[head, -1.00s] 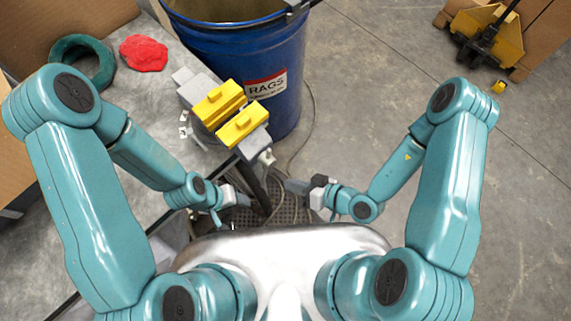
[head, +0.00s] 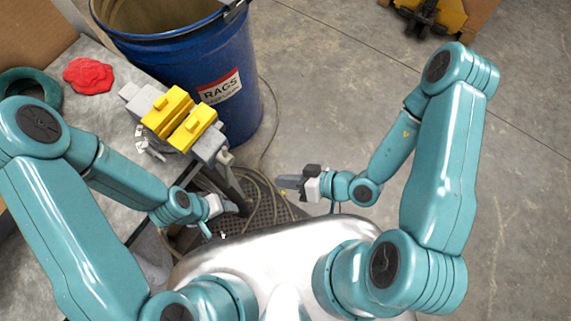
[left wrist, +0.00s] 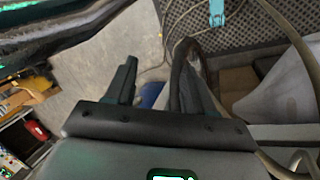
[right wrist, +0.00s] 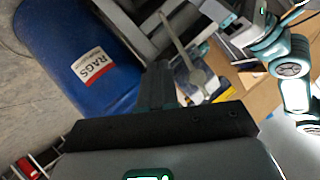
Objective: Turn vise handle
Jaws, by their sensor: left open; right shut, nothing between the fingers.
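The vise (head: 205,148) is grey with two yellow jaw blocks (head: 180,118) and sits at the bench corner, left of centre in the head view. Its grey screw end (head: 224,157) faces my body; the handle is too small to make out clearly there. In the right wrist view a grey bar with a round end (right wrist: 197,76) shows beyond the fingers; I cannot tell if it is the handle. My left gripper (head: 232,207) is open and empty, below the vise; its spread fingers show in the left wrist view (left wrist: 152,82). My right gripper (head: 284,186) is shut and empty, right of the vise and apart from it.
A blue rags bin (head: 232,105) stands behind the vise. The grey bench (head: 110,125) holds a red cloth (head: 88,76) and a green ring (head: 30,85). A cable (head: 268,130) and a dark floor mat (head: 270,212) lie near the bench. Open floor extends to the right.

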